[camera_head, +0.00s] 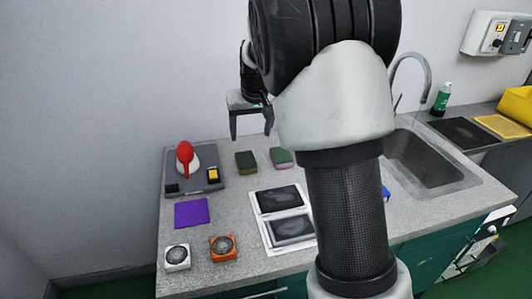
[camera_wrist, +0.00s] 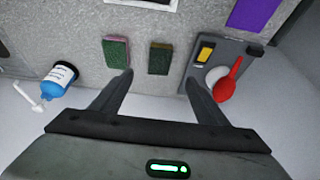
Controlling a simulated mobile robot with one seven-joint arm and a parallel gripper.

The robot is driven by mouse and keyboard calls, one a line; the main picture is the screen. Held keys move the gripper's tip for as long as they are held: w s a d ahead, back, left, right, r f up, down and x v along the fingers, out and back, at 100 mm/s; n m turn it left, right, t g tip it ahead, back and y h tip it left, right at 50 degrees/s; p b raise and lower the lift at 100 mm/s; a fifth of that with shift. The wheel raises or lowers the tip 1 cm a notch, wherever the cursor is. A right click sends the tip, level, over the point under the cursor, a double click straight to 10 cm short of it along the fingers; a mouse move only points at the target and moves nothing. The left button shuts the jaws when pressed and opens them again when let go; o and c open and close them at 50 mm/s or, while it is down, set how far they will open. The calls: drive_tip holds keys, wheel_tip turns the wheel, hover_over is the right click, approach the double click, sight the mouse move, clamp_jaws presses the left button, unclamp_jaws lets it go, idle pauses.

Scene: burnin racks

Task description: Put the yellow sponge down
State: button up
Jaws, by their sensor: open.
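The yellow sponge, dark yellow with a green top (camera_head: 246,163), lies on the grey worktop near the wall. It also shows in the wrist view (camera_wrist: 159,58), just beyond my fingertips and centred between them. My gripper (camera_head: 250,136) is open and empty, raised above the worktop near the wall. Both its fingers show in the wrist view (camera_wrist: 159,77), spread apart and not touching the sponge.
A pink-and-green sponge (camera_head: 282,158) lies close beside it. A grey tray (camera_head: 200,160) with a red spoon (camera_head: 185,152) and a small yellow item (camera_head: 213,174) is on the other side. A purple cloth (camera_head: 191,212) lies in front. A sink (camera_head: 430,160) is at right.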

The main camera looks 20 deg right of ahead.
drive_tip(key=s+r, duration=0.5)
drive_tip(key=s, duration=0.3)
drive_tip(key=s+r, duration=0.4)
drive_tip(key=s, duration=0.4)
drive_tip(key=s+f+t, duration=0.1)
drive_tip(key=s, duration=1.8)
drive_tip(key=shift+a+f, duration=0.2)
drive_tip(key=shift+f, duration=0.05)
wheel_tip(320, 180, up, 9)
drive_tip(key=p, duration=0.8)
drive_tip(key=shift+p, duration=0.4)
